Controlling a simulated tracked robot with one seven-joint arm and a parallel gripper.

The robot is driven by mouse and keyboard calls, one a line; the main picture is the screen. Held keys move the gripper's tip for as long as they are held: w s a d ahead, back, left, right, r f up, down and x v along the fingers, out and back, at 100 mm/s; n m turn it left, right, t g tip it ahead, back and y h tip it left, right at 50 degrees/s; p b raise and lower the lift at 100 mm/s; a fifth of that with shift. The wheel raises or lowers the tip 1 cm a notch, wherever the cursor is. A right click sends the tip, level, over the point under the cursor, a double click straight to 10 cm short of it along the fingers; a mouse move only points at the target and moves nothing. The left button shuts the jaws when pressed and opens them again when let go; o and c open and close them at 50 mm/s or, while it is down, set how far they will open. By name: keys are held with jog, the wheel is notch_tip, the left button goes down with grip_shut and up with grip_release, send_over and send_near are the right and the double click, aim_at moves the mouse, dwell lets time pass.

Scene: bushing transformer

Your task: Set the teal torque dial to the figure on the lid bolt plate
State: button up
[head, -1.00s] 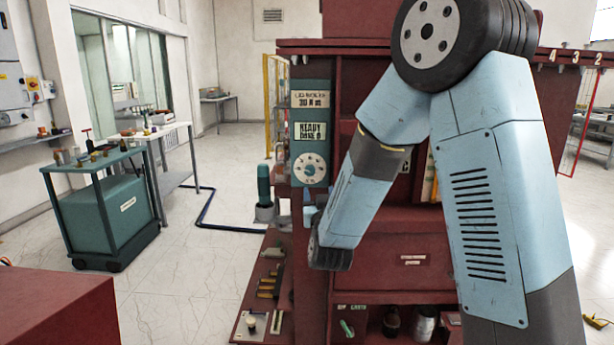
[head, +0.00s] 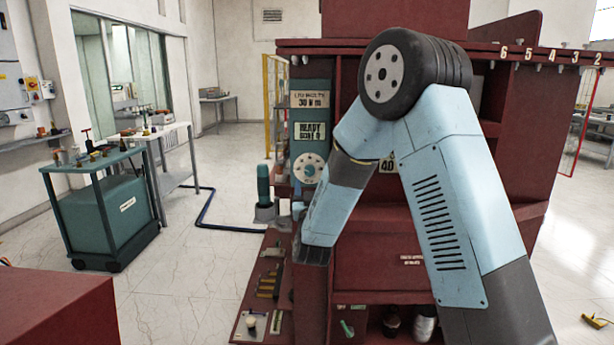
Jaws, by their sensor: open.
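The torque dial (head: 309,169) is a round white scale with a teal knob, low on a teal panel on the left of the dark red cabinet. The figure its knob points at is too small to read. The lid bolt plate (head: 309,99) is a cream label at the top of that panel and reads 30 N m. A second plate (head: 310,131) between them reads READY, with a blurred line below. My forearm bends down just right of the dial, its lower end below it. A small blue-grey part of mine shows under the dial; my gripper's fingers cannot be made out behind the arm.
A teal bottle-shaped tool (head: 263,185) stands left of the panel. A red board with tools (head: 262,290) lies low at the left. A plate (head: 388,165) reading 40 shows behind my arm.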

aim_at(309, 173)
jog(key=shift+x, duration=2.8)
jog(key=shift+c, duration=0.3)
jog(key=c, duration=1)
jog(key=shift+o, duration=0.2)
jog(key=shift+a+m+h, duration=0.1)
jog(key=shift+m+h, duration=0.8)
jog(key=shift+m, duration=0.7)
jog(key=shift+m+h, duration=0.9)
jog(key=shift+m, duration=0.7)
jog(key=o, duration=1)
jog(key=shift+s, duration=0.1)
